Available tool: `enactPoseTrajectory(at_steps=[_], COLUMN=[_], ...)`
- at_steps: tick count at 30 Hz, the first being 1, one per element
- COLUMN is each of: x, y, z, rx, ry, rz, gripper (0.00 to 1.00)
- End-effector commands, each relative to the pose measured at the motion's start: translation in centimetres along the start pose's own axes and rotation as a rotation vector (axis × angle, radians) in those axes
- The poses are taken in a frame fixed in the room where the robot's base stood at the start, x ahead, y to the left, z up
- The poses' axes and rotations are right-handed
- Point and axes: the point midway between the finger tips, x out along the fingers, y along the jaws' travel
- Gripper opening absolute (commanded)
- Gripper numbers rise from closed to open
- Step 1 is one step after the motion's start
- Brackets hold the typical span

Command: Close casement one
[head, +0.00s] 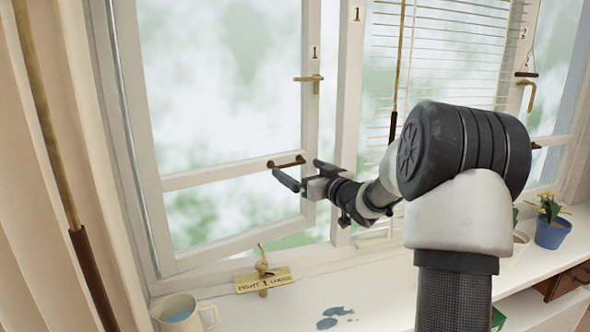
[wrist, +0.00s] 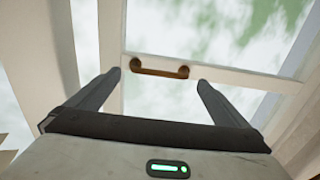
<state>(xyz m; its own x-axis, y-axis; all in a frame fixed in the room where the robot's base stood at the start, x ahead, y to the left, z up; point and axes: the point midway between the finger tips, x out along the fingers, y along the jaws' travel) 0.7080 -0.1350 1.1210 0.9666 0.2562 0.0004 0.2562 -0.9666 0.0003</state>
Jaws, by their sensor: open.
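Casement one (head: 230,175) is a white-framed window sash marked 1. It stands ajar, its right edge apart from the white frame post (head: 348,110), with a gap showing outdoors. A brass latch handle (head: 310,79) sits on its right stile, and a brown pull handle (head: 285,162) is on its crossbar. My gripper (head: 297,170) is open and empty close to the pull handle. In the wrist view the pull handle (wrist: 160,69) lies between and just beyond the fingertips (wrist: 158,79). I cannot tell whether they touch it.
A tagged brass stay (head: 263,278), a mug (head: 183,314) and a bluish puddle (head: 333,317) are on the sill below. A blue flowerpot (head: 551,232) stands at right. A blind (head: 440,60) covers the neighbouring window. A curtain (head: 60,110) and brown-gripped rod (head: 88,270) hang at left.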

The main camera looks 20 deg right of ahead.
Motion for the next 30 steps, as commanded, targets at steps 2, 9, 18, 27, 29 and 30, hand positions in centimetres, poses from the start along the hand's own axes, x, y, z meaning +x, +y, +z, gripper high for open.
enactPoseTrajectory(at_steps=[2,9,18,27,29,30], x=[1.3,3.1,3.2,3.2,3.1,3.0], y=[0.0,0.0,0.0,0.0,0.0,-0.1], z=[0.1,0.0,0.0,0.0,0.0,0.1], rx=[0.0,0.0,0.0,0.0,0.0,0.0], ry=[0.001,0.0,-0.001,0.0,0.0,0.0], rz=[-0.001,0.001,0.001,0.001,0.003,0.006], gripper=[0.99,0.99,0.96,0.47,0.47,0.47])
